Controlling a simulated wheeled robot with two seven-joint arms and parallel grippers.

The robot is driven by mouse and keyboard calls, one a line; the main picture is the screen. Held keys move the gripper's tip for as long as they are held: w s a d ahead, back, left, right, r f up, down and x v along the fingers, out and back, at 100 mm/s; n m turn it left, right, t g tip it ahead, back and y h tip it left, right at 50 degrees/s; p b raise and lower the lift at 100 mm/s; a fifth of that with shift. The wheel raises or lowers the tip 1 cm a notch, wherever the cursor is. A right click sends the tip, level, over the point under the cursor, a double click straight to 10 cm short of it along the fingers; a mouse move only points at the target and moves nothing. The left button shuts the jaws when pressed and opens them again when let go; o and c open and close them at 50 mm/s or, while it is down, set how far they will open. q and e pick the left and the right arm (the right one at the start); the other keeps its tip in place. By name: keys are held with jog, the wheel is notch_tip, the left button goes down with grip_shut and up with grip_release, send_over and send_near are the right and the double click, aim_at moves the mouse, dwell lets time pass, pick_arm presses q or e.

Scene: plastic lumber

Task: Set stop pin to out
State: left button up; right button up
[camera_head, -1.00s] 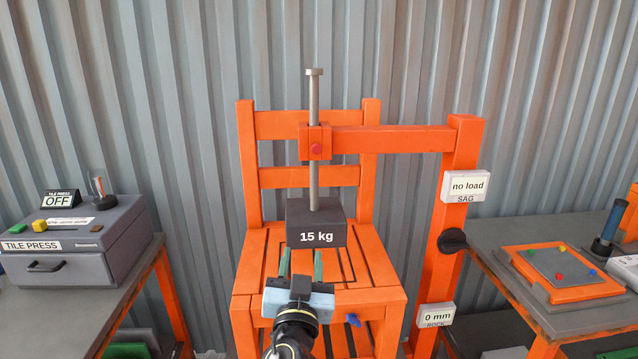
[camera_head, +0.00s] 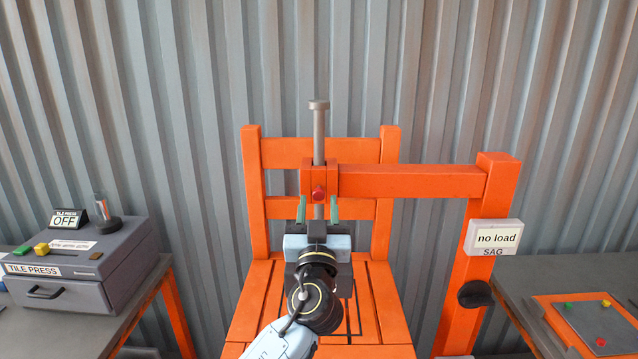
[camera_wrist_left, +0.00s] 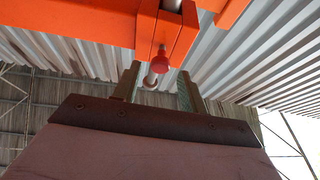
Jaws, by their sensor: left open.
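The stop pin appears to be the red knob (camera_head: 318,193) on the front of the orange collar (camera_head: 308,176) around the vertical steel rod (camera_head: 319,135). My left gripper (camera_head: 317,208) is open, its two green fingers pointing up just below the knob, one to each side. In the left wrist view the red knob (camera_wrist_left: 161,58) hangs from the collar, above and between the open fingers of my left gripper (camera_wrist_left: 160,85); no contact shows. The dark weight block on the rod is mostly hidden behind my gripper. My right gripper is out of view.
An orange arm (camera_head: 410,181) runs from the collar to a post (camera_head: 477,260) with a "no load" sign (camera_head: 494,237) and black knob (camera_head: 475,294). The orange chair (camera_head: 251,180) stands behind. A grey tile press (camera_head: 80,270) is at left; a bench stands at right.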

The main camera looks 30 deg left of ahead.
aim_at(318, 196)
pick_arm(q)
jog(key=x, duration=0.2)
jog(key=shift+w+a+r+p, duration=0.15)
jog(key=shift+w+r+p, duration=0.1)
jog(key=shift+p, duration=0.15)
jog(key=shift+w+a, duration=0.3)
jog(key=shift+w, duration=0.15)
jog(key=shift+c, duration=0.5)
jog(key=c, duration=0.7)
grip_shut()
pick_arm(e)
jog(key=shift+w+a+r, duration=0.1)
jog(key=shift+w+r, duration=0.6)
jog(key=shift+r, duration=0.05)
